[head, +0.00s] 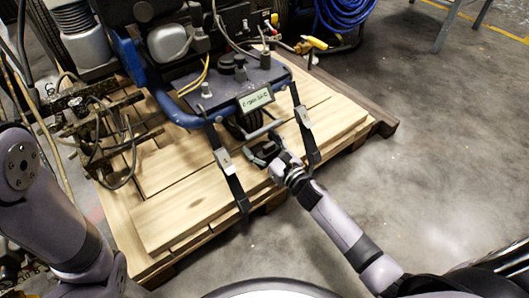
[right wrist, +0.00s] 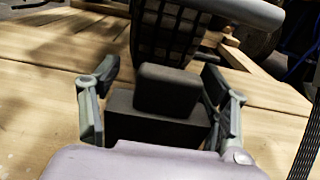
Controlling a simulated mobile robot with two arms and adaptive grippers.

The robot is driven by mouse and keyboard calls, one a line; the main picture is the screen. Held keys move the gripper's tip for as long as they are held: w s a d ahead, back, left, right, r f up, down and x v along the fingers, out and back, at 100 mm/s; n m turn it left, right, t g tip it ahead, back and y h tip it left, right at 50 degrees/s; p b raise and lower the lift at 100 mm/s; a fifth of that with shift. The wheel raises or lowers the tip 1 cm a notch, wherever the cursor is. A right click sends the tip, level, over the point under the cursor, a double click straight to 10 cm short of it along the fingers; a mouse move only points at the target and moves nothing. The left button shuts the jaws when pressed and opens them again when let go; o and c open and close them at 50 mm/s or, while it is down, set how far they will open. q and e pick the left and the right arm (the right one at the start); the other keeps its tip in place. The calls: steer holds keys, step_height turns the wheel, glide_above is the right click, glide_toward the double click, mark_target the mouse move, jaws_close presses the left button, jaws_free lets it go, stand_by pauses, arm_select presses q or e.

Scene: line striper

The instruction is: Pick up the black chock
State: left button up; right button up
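The black chock (right wrist: 158,127) sits on the wooden pallet boards in front of a treaded black tyre (right wrist: 165,35). It has a low wide part and a raised block in its middle. My right gripper (right wrist: 160,92) has one finger on each side of the chock, spread apart, with the chock between them. I cannot tell whether either finger touches it. In the head view my right gripper (head: 270,158) is at the front of the pallet, and the chock there is mostly hidden by it. My left arm is at the left edge; its gripper is not in view.
The blue-framed line striper (head: 225,85) stands on the wooden pallet (head: 165,215). Two dark straps (head: 233,185) (head: 304,125) run down on either side of my right gripper. A grey bar (right wrist: 240,12) crosses above the chock. Open concrete floor (head: 440,150) lies to the right.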

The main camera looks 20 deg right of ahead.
steer(key=c, duration=1.2)
steer(key=shift+r, duration=0.1)
